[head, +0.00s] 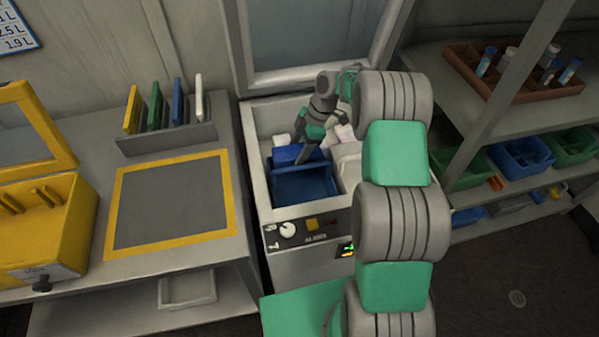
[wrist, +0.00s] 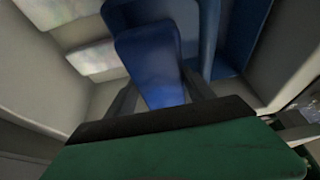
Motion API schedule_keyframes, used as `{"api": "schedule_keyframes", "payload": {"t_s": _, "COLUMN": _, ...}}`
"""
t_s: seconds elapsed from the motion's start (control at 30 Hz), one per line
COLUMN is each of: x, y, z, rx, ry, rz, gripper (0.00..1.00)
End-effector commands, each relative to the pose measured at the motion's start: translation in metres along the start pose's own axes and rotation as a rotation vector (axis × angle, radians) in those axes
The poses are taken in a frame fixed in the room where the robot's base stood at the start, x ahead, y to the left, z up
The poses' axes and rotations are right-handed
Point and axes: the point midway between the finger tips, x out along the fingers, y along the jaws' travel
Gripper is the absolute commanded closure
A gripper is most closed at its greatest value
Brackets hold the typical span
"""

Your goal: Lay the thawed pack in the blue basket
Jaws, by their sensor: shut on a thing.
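The blue basket (head: 304,187) sits inside the open chest, at its front; its wall also shows at the upper right of the wrist view (wrist: 241,38). My gripper (head: 306,154) reaches down into the chest at the basket's far side. In the wrist view my gripper (wrist: 160,95) is shut on a flat blue pack (wrist: 150,60). The pack shows in the head view as a blue patch (head: 287,154) just behind the basket. Its lower end is hidden, and I cannot tell whether it touches the basket or the chest floor.
The chest (head: 255,165) has pale walls and a raised lid (head: 310,40). Pale packs (wrist: 95,60) lie inside it. A bench with a yellow-edged mat (head: 172,200) stands left. Shelves with bins (head: 520,155) and a brown tray (head: 470,60) stand right.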

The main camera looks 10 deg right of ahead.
Motion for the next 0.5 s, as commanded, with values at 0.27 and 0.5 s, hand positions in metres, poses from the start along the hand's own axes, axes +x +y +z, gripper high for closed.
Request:
{"api": "schedule_keyframes", "payload": {"t_s": 0.27, "x": 0.038, "y": 0.0, "z": 0.015, "rx": 0.002, "ry": 0.0, "rz": 0.0, "gripper": 1.0}}
{"api": "schedule_keyframes", "payload": {"t_s": 0.5, "x": 0.048, "y": 0.001, "z": 0.02, "rx": 0.001, "ry": -0.001, "rz": 0.004, "gripper": 1.0}}
